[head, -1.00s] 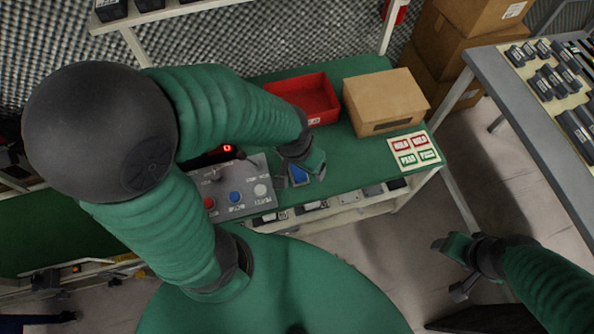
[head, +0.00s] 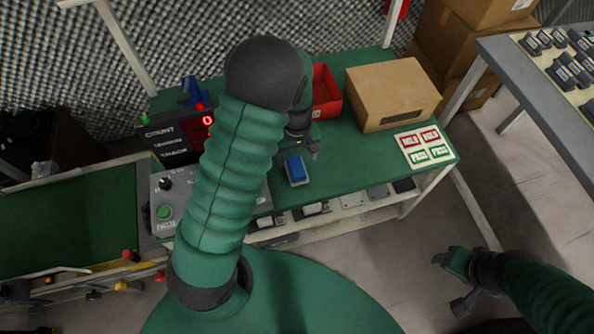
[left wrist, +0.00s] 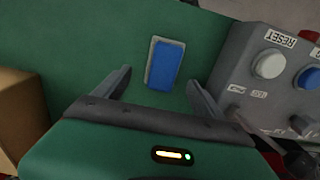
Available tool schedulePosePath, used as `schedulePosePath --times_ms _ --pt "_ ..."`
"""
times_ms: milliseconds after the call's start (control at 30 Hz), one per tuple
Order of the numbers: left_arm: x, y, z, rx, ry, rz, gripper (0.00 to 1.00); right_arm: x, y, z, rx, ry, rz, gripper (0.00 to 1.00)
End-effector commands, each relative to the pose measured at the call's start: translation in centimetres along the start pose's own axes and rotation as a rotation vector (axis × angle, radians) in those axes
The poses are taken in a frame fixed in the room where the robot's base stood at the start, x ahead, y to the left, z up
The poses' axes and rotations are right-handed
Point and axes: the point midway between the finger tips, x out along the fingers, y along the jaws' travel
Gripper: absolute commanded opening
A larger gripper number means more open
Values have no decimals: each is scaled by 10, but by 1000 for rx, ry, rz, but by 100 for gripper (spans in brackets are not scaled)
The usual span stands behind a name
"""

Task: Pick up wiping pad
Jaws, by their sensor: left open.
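The wiping pad (head: 296,170) is a small blue block with a grey edge, lying on the green bench top (head: 345,165). In the left wrist view the pad (left wrist: 165,64) lies ahead of and between the two spread fingers, touching neither. My left gripper (head: 312,150) is just behind the pad in the head view, and its open fingers (left wrist: 158,88) show in the left wrist view with nothing between them. My right gripper (head: 447,280) hangs at the lower right over the floor, away from the bench; its jaw state is unclear.
A control box (head: 165,212) with buttons stands left of the pad, close to one finger in the left wrist view. A red bin (head: 325,95) and a cardboard box (head: 395,92) stand behind. A label sheet (head: 421,147) lies at the right. Bench between is clear.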

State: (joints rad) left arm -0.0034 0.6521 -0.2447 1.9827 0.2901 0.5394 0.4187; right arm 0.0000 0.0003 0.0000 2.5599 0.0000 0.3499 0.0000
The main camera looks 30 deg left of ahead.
Motion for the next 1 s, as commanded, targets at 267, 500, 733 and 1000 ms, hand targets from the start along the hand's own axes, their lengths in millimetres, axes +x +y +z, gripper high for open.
schedulePosePath --times_ms 267,500,733,1000 --pt "43 -3 0 0 -3 -2 80 16 0 4 0 0 0 61" --pt "53 -3 0 0 0 1 80 16 0 4 0 0 0 61" --pt "52 -3 0 1 0 1 56 16 0 4 0 0 0 61" --pt "53 -3 0 1 0 1 21 16 0 4 0 0 0 61"
